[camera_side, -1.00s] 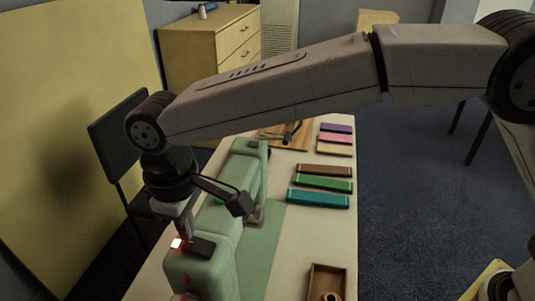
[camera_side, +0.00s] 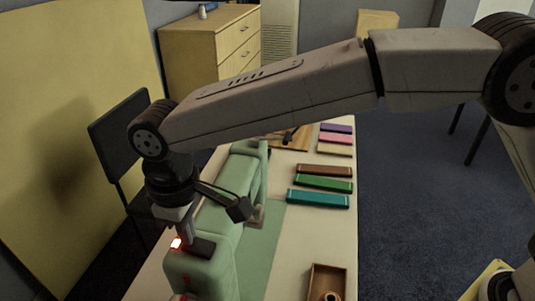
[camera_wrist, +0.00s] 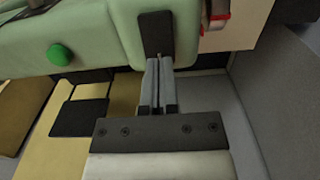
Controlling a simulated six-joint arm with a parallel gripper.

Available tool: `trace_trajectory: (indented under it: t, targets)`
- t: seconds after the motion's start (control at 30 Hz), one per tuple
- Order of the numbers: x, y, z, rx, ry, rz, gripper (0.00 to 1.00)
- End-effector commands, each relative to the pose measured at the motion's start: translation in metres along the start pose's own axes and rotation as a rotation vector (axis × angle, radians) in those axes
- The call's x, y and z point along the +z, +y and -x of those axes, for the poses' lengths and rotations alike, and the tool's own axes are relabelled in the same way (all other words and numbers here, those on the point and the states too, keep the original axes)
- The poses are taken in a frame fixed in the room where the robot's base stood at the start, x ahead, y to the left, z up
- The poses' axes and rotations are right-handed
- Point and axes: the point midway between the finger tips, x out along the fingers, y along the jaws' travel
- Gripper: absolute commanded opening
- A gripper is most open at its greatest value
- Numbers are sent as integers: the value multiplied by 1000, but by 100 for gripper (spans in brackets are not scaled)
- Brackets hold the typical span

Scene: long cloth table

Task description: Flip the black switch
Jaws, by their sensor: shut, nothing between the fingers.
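The black switch (camera_side: 202,247) is a dark rectangular piece on top of the near end of a pale green machine (camera_side: 220,232). A small light (camera_side: 176,243) glows orange-white just left of it. My gripper (camera_side: 186,240) points down, shut and empty, with its tips right at the switch's left side. Whether they touch it cannot be told. In the wrist view, my gripper's closed fingers (camera_wrist: 156,64) reach the lower end of the black switch (camera_wrist: 155,30). The fingers hide part of it, and its tilt is unclear.
A green knob (camera_wrist: 60,55) and a red part (camera_wrist: 216,14) are on the machine. On the table lie several coloured bars (camera_side: 322,184) and a brown tray (camera_side: 327,284). A black chair (camera_side: 122,135) stands left of the table.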

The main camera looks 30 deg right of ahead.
Motion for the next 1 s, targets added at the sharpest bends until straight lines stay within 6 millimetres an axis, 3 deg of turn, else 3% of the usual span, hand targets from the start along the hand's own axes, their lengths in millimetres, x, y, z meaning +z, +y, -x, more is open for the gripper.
trace_trajectory:
  t: [1.0]
  targets:
    - [1, 0, -10, 0, -4, 0, 0]
